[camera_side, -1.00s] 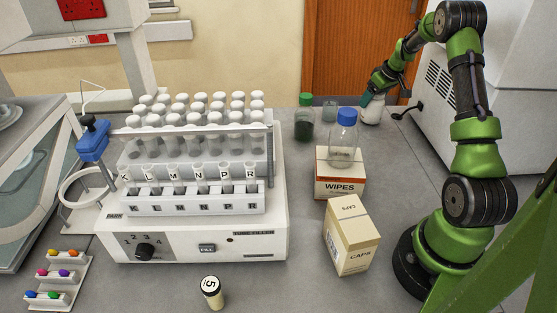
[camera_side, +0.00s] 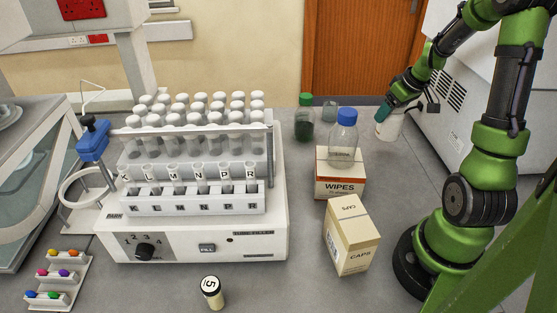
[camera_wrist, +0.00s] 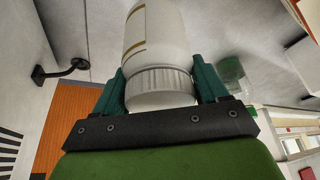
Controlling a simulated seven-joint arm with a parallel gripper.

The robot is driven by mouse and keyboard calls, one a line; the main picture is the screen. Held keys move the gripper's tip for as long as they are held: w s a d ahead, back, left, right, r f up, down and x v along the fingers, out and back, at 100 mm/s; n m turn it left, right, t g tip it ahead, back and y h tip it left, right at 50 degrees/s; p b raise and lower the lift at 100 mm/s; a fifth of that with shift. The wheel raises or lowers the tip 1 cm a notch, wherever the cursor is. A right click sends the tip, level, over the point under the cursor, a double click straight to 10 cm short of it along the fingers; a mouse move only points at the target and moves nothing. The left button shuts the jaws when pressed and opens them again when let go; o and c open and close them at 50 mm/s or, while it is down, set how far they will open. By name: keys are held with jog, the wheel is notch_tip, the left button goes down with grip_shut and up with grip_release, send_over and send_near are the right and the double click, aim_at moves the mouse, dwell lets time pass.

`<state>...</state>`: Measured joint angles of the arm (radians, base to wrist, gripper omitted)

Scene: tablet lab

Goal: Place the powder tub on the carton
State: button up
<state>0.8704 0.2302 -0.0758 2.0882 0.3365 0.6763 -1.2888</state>
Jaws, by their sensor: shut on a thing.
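The powder tub (camera_side: 392,127) is white with a ribbed white lid. It also shows in the wrist view (camera_wrist: 160,35), with the lid between the two teal fingers. My gripper (camera_side: 385,114) is shut on the lid end of the tub, at the back right of the bench; it fills the bottom of the wrist view (camera_wrist: 160,84). Whether the tub clears the bench is hard to tell. Two cartons stand to the front left of the tub: one marked WIPES (camera_side: 340,188), and a cream one marked CAPS (camera_side: 351,240) with a bare top.
A blue-capped clear bottle (camera_side: 343,133) appears to stand on the WIPES carton. A green-capped bottle (camera_side: 304,122) and a small glass jar (camera_side: 329,111) stand behind. A tube filler (camera_side: 200,235) fills the left middle. A small labelled vial (camera_side: 212,292) stands in front.

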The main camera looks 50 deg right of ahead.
notch_tip(320, 180, up, 21)
jog(key=shift+a+f, duration=0.2)
jog(key=shift+a, duration=0.05)
jog(key=w+a+n+g+y, duration=0.15)
jog(key=a+n+y, duration=0.35)
jog(key=a+n, duration=1.55)
jog(key=s+a+g, duration=0.1)
jog(key=s+a, duration=0.3)
jog(key=a, duration=0.5)
jog(key=s+a+g, duration=0.2)
jog(key=s+a, duration=0.3)
jog(key=a, duration=0.4)
jog(key=shift+y, duration=0.3)
jog(key=shift+w+f, duration=0.15)
jog(key=shift+f, duration=3.2)
jog(key=shift+w+f, duration=0.15)
jog(key=shift+f, duration=3.2)
jog(key=shift+f, duration=0.15)
jog(key=o, duration=1.7)
